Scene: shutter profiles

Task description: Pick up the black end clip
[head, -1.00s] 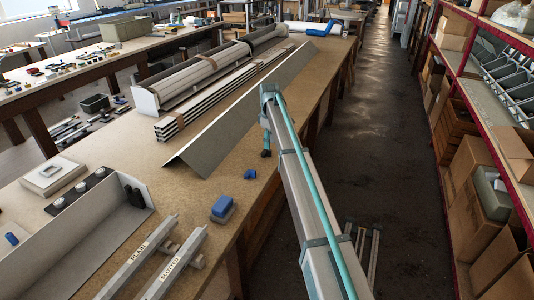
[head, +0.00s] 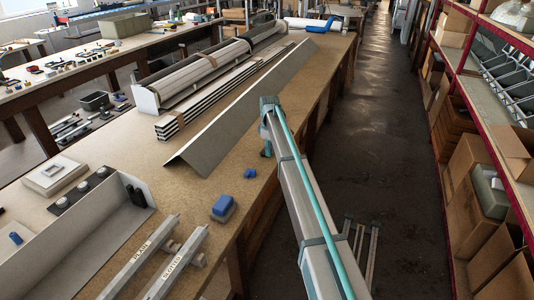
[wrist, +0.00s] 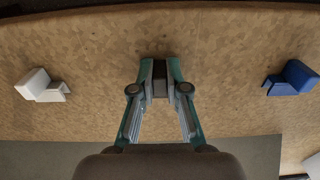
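The black end clip (wrist: 160,78) shows as a small dark block between my fingertips in the wrist view. My gripper (wrist: 160,72) has its teal fingers drawn close together, one on each side of the clip, with no clear gap visible. A white clip (wrist: 42,86) lies to the left and a blue clip (wrist: 291,78) to the right, both well apart from the fingers. In the head view my gripper (head: 266,148) is at the bench's right edge; the black clip is hidden there.
The wooden bench (head: 110,150) carries a long angled metal sheet (head: 240,105), stacked profiles (head: 215,92) and a blue-topped block (head: 223,206). Two bars labelled PLAIN and SLOTTED lie in front. An aisle and red-framed shelves (head: 490,95) are to the right.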

